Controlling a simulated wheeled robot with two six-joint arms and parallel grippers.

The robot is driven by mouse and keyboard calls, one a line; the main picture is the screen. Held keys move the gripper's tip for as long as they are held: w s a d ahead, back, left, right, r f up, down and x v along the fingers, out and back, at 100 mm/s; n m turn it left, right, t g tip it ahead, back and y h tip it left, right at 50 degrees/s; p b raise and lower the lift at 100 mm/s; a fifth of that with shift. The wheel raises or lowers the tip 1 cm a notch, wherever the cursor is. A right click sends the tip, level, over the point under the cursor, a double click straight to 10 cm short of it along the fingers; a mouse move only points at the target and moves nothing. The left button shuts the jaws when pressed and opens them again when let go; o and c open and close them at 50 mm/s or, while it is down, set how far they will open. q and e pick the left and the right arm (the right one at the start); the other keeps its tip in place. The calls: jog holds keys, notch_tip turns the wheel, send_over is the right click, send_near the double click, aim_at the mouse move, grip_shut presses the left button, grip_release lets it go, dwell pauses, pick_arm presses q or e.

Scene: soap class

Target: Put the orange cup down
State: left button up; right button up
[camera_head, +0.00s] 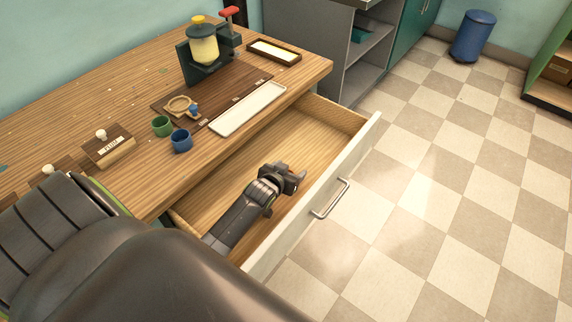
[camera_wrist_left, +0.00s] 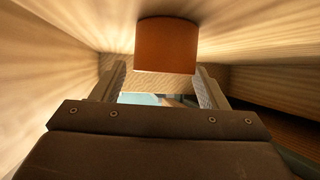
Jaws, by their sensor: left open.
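My left gripper (camera_head: 290,178) is low inside the open wooden drawer (camera_head: 303,136). In the left wrist view its two fingers (camera_wrist_left: 160,68) stand apart with a gap between them. The orange cup (camera_wrist_left: 167,44) shows in that view at the fingertips, in front of the gap. I cannot tell whether a finger touches it. In the head view the cup does not show and seems hidden by the gripper or arm. My right gripper is not in view.
The drawer front with its metal handle (camera_head: 331,199) stands on the right. On the desk are a green cup (camera_head: 161,126), a blue cup (camera_head: 181,140), a white tray (camera_head: 248,108) and a yellow-topped dispenser (camera_head: 203,46). The drawer floor beyond my gripper is bare.

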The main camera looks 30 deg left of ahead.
pick_arm(q)
jog(key=shift+r, duration=0.6)
jog(key=p+v, duration=0.1)
jog(key=v, duration=1.1)
